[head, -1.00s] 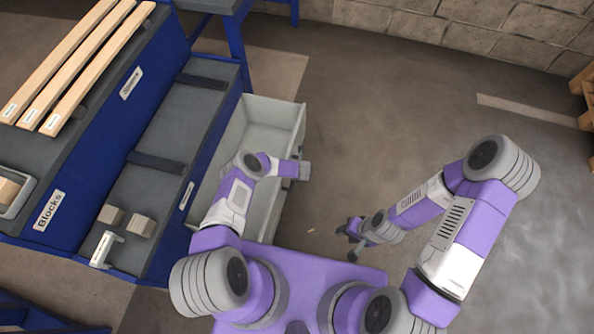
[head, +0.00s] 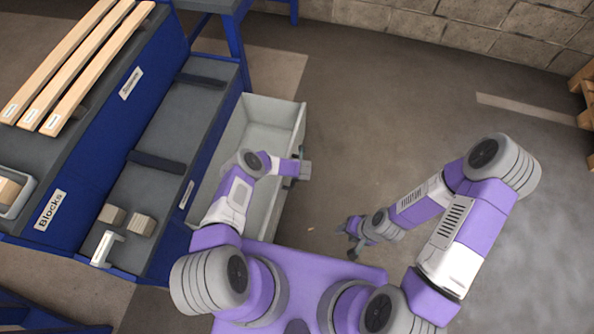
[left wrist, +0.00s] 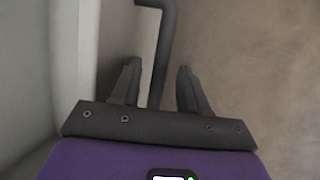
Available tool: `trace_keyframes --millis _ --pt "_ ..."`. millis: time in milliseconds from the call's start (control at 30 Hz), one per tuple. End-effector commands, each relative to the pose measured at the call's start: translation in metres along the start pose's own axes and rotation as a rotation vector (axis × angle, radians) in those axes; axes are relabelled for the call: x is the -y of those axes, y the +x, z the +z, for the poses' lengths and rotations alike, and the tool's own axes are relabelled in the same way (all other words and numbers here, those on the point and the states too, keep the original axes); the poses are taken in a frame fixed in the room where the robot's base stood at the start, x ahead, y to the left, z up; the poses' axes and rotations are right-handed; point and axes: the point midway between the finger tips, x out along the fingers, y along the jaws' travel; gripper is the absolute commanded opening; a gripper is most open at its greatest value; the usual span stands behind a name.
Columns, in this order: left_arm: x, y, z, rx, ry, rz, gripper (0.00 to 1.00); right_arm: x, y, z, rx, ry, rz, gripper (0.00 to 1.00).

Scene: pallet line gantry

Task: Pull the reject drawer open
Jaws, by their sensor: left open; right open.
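The reject drawer (head: 299,130) is a pale grey box standing pulled out from the blue bench in the head view. Its inside looks empty where it shows. My left arm reaches across it, and my left gripper (left wrist: 155,80) is at its front. In the left wrist view the dark bar handle (left wrist: 166,28) runs down between the two open fingers, with a gap to each. The gripper's fingers are mostly hidden in the head view. My right gripper (head: 354,238) is open and empty above the floor, right of the drawer.
The blue bench (head: 85,185) stands at left, with long wooden slats (head: 85,75), wooden blocks (head: 143,225) and a grey tray (head: 22,203) of blocks. Another blue frame (head: 236,45) stands behind the drawer. The floor to the right is mostly clear.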

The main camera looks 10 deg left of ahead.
Motion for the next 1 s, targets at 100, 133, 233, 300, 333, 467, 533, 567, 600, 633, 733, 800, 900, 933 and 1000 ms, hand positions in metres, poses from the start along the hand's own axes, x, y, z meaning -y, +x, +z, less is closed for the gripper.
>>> trace_keyframes --millis 100,133,233,300,333,467,533,567,600,633,733,800,900,933,1000 --pt "-0.001 -0.019 0.002 0.0 0.002 0.0 0.44 0.005 -0.014 0.001 0.0 0.0 0.0 0.43" --pt "-0.001 -0.024 0.002 0.0 0.002 -0.001 0.44 0.006 -0.017 0.001 0.0 0.0 0.0 0.43" --pt "-0.001 -0.041 0.002 0.0 0.002 0.0 0.44 0.01 -0.027 0.001 0.0 0.0 0.0 0.43" --pt "-0.001 -0.051 0.002 0.0 0.001 -0.001 0.44 0.012 -0.033 0.001 0.0 0.0 0.0 0.43" --pt "-0.001 -0.054 0.002 0.0 0.001 -0.001 0.44 0.013 -0.035 0.001 0.0 0.0 0.0 0.43" --pt "-0.001 -0.067 0.001 0.0 0.001 -0.001 0.44 0.015 -0.04 0.002 0.0 0.0 0.0 0.43" --pt "0.0 -0.07 0.0 0.0 0.001 -0.001 0.44 0.016 -0.042 0.002 0.0 0.0 0.0 0.43" --pt "0.0 -0.07 0.0 0.0 0.0 0.0 0.44 0.016 -0.042 0.002 0.0 0.0 0.0 0.43" --pt "0.0 -0.071 0.0 0.0 0.0 0.0 0.44 0.016 -0.042 0.002 0.0 0.0 0.0 0.43" --pt "0.0 -0.071 0.0 0.0 -0.001 0.0 0.44 0.016 -0.042 0.002 0.0 0.0 0.0 0.43" --pt "0.0 -0.07 0.0 0.0 -0.001 0.0 0.44 0.015 -0.041 0.002 0.0 0.0 0.0 0.43" --pt "0.0 -0.07 0.0 0.0 -0.001 0.0 0.44 0.015 -0.041 0.002 0.0 0.0 0.0 0.43" --pt "0.0 -0.07 0.0 0.0 0.0 0.0 0.44 0.015 -0.041 0.002 0.0 0.0 0.0 0.43" --pt "0.0 -0.07 0.0 0.0 0.0 0.0 0.44 0.015 -0.041 0.002 0.0 0.0 0.0 0.43" --pt "0.0 -0.07 0.0 0.0 0.0 0.0 0.44 0.015 -0.041 0.002 0.0 0.0 0.0 0.43"
